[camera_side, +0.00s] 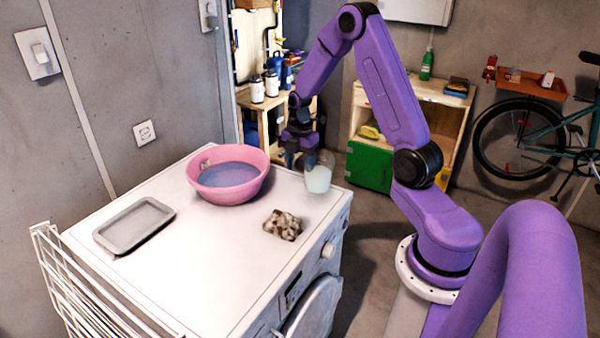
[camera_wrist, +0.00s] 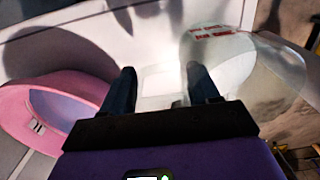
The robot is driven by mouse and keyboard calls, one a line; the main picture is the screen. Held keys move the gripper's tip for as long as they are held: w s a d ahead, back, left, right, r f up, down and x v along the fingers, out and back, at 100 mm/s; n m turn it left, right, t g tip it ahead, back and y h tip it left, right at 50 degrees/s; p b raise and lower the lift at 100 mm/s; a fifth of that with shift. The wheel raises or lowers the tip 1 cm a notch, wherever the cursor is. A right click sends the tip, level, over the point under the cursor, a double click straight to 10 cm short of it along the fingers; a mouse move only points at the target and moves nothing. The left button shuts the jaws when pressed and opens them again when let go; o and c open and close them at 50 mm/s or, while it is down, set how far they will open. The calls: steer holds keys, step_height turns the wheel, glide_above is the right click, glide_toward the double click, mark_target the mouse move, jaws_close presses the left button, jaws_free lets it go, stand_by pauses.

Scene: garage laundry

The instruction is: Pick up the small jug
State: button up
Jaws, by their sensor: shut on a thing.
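The small jug (camera_side: 319,178) is clear, with whitish contents low inside, at the far right corner of the white washing machine top. In the wrist view the jug (camera_wrist: 240,62) is see-through with red markings, to the right of and between my fingers. My gripper (camera_side: 300,158) reaches in from behind and to the left of the jug in the side view. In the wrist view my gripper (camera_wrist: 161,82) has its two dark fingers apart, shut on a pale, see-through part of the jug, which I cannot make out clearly. I cannot tell whether the jug's base touches the top.
A pink basin (camera_side: 228,178) holding bluish water stands left of the jug, close to my gripper. A crumpled spotted cloth (camera_side: 283,225) lies nearer the front edge, and a grey tray (camera_side: 134,224) lies at left. The white top (camera_side: 205,265) is clear between them.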

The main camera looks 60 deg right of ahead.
steer(key=s+a+r, duration=0.5)
steer(key=s+r, duration=0.4)
steer(key=s, duration=0.3)
steer(key=shift+s+a+r, duration=0.2)
steer(key=shift+s+a, duration=0.05)
steer(key=shift+a, duration=0.15)
